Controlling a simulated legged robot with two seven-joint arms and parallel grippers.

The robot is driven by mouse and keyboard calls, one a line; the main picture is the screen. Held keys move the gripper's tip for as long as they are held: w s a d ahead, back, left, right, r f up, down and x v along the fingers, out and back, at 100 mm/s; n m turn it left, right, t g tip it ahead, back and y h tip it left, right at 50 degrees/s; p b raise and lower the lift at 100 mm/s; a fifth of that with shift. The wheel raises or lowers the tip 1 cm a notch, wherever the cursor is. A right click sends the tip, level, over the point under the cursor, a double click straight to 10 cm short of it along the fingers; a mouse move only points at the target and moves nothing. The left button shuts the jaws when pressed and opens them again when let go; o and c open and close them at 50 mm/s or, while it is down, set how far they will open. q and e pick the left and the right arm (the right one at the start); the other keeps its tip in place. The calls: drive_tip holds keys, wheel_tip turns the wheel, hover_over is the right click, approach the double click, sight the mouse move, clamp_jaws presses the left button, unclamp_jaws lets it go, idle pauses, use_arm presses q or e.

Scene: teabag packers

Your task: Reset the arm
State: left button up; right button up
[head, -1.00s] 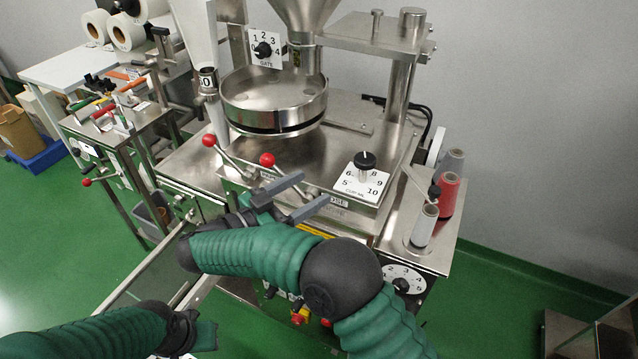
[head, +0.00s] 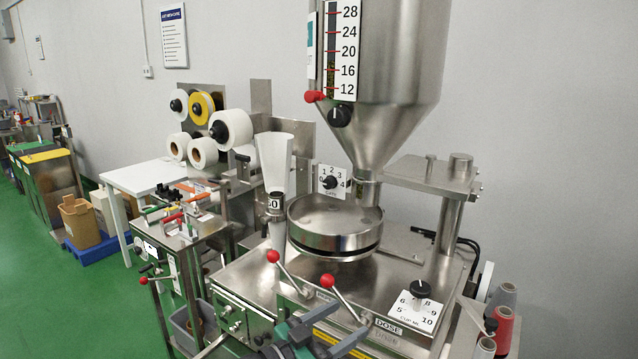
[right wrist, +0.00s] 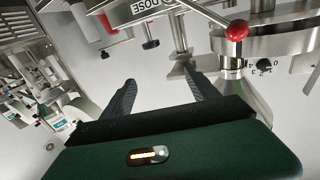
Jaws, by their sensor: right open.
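My right gripper (head: 350,318) shows at the bottom of the head view, by the front edge of the steel filling machine. In the right wrist view my right gripper (right wrist: 160,76) has its two dark fingers apart, with nothing between them. Two levers with red balls stand on the machine's front: a left lever (head: 273,256) and a right lever (head: 326,281). The right gripper is just below the right lever in the picture; I cannot tell whether they touch. A red ball (right wrist: 236,31) shows right of the fingers in the wrist view. My left gripper is out of view.
A round pan (head: 336,222) sits under the large hopper (head: 390,60). A dial plate (head: 414,309) and thread spools (head: 503,328) are at the right. A smaller steel station (head: 178,240), paper rolls (head: 232,127) and a white table (head: 140,178) stand left. Green floor (head: 60,285) is open at left.

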drive_tip(key=w+d+r+n+t+y, duration=0.2)
drive_tip(key=w+d+n+t+y, duration=0.1)
drive_tip(key=w+n+t+y, duration=0.5)
drive_tip(key=s+d+f+n+g+y, duration=0.1)
drive_tip(key=s+f+n+g+y, duration=0.1)
drive_tip(key=s+f+g+y, duration=0.3)
drive_tip(key=s+d+f+n+g+y, duration=0.1)
drive_tip(key=f+n+g+y, duration=0.15)
drive_tip(key=f, duration=0.35)
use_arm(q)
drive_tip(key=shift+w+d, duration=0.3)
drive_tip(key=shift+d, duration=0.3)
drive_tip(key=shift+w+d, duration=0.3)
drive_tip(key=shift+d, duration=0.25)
use_arm(e)
drive_tip(key=s+d+f+g, duration=0.3)
drive_tip(key=s+d, duration=0.1)
drive_tip(key=s, duration=0.4)
drive_tip(key=s+d+f+m+g, duration=0.1)
drive_tip(key=s+d+f+g, duration=0.2)
drive_tip(key=s, duration=0.5)
drive_tip(key=s+d+f+g, duration=0.3)
drive_tip(key=s+d+f, duration=0.2)
drive_tip(key=s, duration=0.3)
drive_tip(key=shift+s+d+f+h, duration=0.25)
drive_tip(key=shift+s+d+h, duration=0.05)
drive_tip(key=shift+d+h, duration=0.15)
